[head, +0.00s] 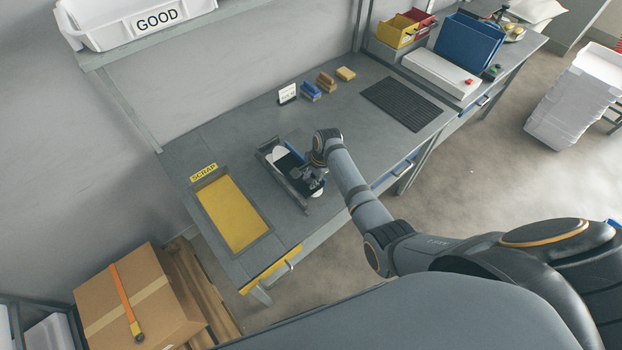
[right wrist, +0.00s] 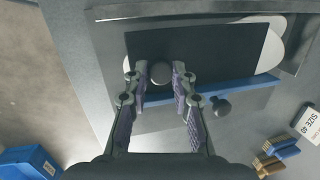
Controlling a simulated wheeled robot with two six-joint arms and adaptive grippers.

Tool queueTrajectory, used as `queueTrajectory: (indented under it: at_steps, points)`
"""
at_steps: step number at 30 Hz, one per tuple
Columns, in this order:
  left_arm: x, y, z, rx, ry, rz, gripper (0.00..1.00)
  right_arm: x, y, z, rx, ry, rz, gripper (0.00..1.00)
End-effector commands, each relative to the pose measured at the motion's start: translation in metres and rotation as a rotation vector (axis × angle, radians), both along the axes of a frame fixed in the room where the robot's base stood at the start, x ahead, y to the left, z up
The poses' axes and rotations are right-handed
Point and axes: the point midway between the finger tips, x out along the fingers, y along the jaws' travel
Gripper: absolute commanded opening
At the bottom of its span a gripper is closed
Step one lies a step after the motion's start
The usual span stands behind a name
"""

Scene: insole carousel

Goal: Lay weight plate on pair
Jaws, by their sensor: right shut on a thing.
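The weight plate is a dark flat rectangle with a round knob; it shows in the right wrist view (right wrist: 215,50) and in the head view (head: 287,164). My right gripper (head: 308,182), also in the right wrist view (right wrist: 160,76), is shut on the plate at its knob. The white insole pair (right wrist: 275,45) shows under and past the plate's ends; one rounded end shows in the head view (head: 279,153). The pair lies in a grey fixture (head: 292,192) with a blue strip along one side. I cannot tell whether the plate touches the pair. My left gripper is not in view.
A yellow scrap bin (head: 232,215) is set in the bench to the left. Brushes (head: 311,91) and a size card (head: 287,94) stand behind the fixture. A black ribbed mat (head: 403,104) lies to the right. The bench between fixture and mat is mostly clear.

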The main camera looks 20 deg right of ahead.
Motion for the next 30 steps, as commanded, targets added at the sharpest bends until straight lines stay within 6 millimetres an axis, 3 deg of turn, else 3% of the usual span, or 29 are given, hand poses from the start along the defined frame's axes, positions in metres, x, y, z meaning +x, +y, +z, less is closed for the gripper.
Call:
queueTrajectory:
  at_steps: [3,4,8,19,30]
  points:
    - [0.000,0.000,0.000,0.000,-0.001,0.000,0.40,0.000,0.000,0.001,0.000,0.000,0.000,0.00]
    - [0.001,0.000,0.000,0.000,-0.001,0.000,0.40,-0.002,0.000,-0.002,-0.001,0.006,0.000,0.29]
    - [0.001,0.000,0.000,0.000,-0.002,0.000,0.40,-0.002,0.000,-0.001,-0.001,0.005,0.000,0.47]
    - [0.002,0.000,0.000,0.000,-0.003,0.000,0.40,-0.002,-0.001,0.005,-0.001,0.004,0.000,0.48]
    - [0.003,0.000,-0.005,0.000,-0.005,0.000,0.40,-0.012,-0.015,0.083,-0.001,0.001,0.000,0.48]
